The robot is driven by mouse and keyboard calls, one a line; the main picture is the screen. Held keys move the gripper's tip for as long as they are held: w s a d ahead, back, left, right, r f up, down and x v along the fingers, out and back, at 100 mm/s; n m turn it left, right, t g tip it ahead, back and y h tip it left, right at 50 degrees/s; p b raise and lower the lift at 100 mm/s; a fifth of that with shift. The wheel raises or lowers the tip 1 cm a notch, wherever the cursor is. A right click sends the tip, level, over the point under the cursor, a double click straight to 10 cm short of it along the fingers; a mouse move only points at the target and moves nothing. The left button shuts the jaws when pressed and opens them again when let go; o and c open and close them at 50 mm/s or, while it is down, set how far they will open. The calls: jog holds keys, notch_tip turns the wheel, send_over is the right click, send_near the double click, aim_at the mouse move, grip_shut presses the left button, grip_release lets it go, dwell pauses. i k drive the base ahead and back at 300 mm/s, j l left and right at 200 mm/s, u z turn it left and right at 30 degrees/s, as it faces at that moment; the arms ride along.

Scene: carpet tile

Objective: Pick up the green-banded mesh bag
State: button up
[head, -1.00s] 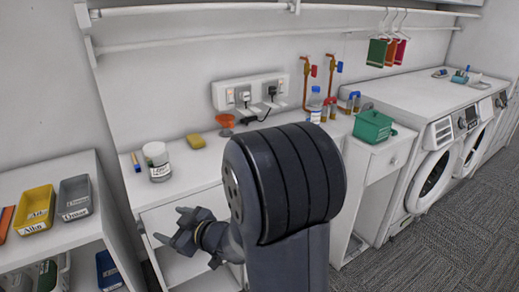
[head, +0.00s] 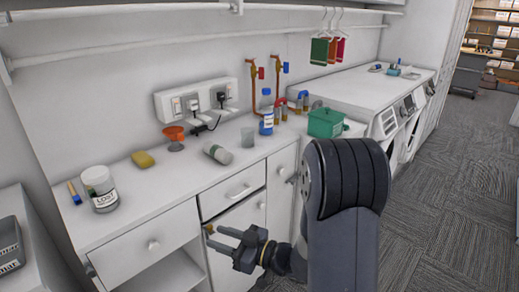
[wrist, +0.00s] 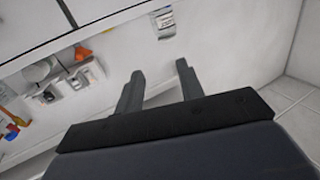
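I cannot make out a green-banded mesh bag in any current view. My gripper (head: 212,236) is held out in front of the white cabinet's drawers in the head view, below the counter top. In the wrist view my gripper (wrist: 156,69) shows two fingers spread apart with nothing between them. It is open and empty.
The white counter (head: 160,185) bears a labelled jar (head: 100,188), a yellow sponge (head: 143,159), a tipped container (head: 218,153), a blue-capped bottle (head: 266,112) and a green box (head: 326,122). Washing machines stand beyond. The carpet (head: 440,200) at right is open.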

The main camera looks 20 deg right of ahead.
aim_at(219, 154)
jog(key=i+j+z, duration=0.25)
jog(key=i+z, duration=0.15)
jog(key=i+j+z, duration=0.4)
jog(key=i+j, duration=0.2)
jog(key=i, duration=0.05)
